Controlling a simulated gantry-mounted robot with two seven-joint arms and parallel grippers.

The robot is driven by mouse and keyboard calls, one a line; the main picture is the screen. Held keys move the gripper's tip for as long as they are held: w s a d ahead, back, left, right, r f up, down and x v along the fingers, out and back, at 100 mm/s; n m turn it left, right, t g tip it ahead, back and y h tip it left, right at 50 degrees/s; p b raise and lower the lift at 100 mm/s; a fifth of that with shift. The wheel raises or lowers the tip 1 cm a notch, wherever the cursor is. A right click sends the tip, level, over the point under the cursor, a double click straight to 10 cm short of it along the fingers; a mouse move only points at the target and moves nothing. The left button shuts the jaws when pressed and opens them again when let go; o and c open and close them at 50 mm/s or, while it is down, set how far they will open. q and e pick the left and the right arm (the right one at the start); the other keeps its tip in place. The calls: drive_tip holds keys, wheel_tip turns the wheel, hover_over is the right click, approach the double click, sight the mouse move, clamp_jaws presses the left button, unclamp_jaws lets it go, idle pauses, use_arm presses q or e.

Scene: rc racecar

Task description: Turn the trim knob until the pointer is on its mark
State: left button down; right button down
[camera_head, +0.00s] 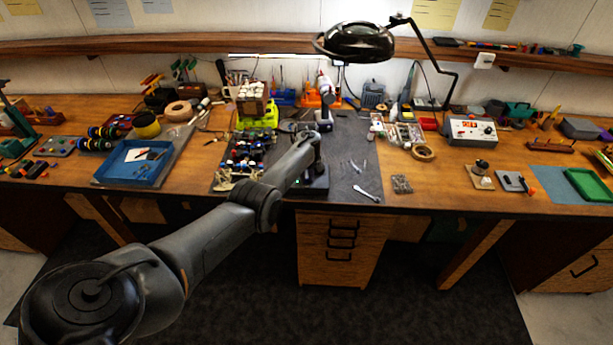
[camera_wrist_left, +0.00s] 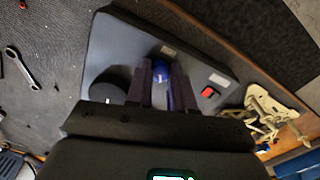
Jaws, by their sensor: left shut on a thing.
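A dark control box (camera_wrist_left: 105,45) lies on the grey bench mat; in the head view the box (camera_head: 318,187) shows at the mat's front edge, partly behind my left arm. In the left wrist view my left gripper (camera_wrist_left: 162,72) points down at the box, its two dark fingers shut on a blue knob (camera_wrist_left: 160,70). The fingers hide much of the knob, and I cannot make out its pointer or mark. In the head view my left gripper (camera_head: 309,172) is at the box. My right gripper is in neither view.
A black round knob (camera_wrist_left: 110,84) and a red switch (camera_wrist_left: 208,92) flank the fingers on the box. Pale parts (camera_wrist_left: 265,110) lie close to the box. A wrench (camera_head: 366,193) lies to its right. A lamp (camera_head: 357,43) hangs over the mat's back.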

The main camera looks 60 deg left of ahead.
sight(307, 179)
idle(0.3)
use_arm(q)
drive_tip(key=c, duration=1)
unclamp_jaws()
drive_tip(key=shift+r, duration=0.55)
wheel_tip(307, 179, up, 10)
drive_tip(key=shift+f, duration=0.15)
drive_tip(key=shift+p, duration=0.3)
